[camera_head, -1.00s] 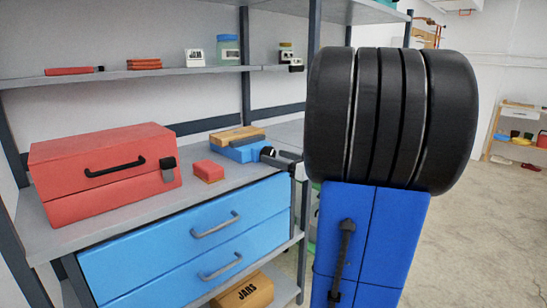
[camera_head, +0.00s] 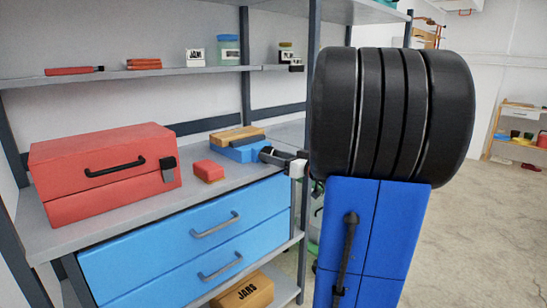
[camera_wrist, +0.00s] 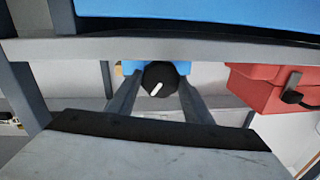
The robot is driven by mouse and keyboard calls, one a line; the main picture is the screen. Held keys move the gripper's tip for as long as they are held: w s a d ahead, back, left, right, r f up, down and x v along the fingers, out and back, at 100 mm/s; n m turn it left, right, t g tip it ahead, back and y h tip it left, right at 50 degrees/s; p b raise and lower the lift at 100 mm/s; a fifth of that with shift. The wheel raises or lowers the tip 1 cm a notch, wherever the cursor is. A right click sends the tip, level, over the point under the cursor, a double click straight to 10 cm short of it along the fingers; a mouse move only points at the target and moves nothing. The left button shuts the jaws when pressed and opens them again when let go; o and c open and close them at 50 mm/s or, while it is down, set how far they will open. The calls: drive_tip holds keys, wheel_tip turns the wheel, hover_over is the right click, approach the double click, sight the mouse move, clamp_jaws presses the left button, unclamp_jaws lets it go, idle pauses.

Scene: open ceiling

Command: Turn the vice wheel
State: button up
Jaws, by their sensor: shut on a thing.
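The blue vice (camera_head: 240,153) stands on the grey workbench (camera_head: 225,180), with a wooden block on its top. Its small black wheel (camera_head: 265,154) is on the right side and partly hidden by my gripper. In the wrist view the wheel (camera_wrist: 152,73) is a dark round knob with a slanted white mark. My gripper (camera_head: 274,156) is at the wheel, reaching in from the right. In the wrist view the fingers of my gripper (camera_wrist: 160,84) lie on either side of the wheel, shut on it.
A red toolbox (camera_head: 115,170) and a small red box (camera_head: 209,171) sit left of the vice. Blue drawers with handles (camera_head: 215,225) lie below the bench top, and a shelf (camera_head: 120,78) runs above. Open floor (camera_head: 480,220) is at the right.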

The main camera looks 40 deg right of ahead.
drive_tip(key=m, duration=0.4)
drive_tip(key=shift+f+m, duration=0.1)
drive_tip(key=shift+m, duration=0.2)
drive_tip(key=o, duration=1)
drive_tip(key=shift+o, duration=0.2)
drive_tip(key=s+d, duration=0.2)
drive_tip(key=s, duration=1.5)
drive_tip(key=shift+s+d+f, duration=0.15)
drive_tip(key=shift+d+f, duration=0.2)
drive_tip(key=shift+f, duration=0.05)
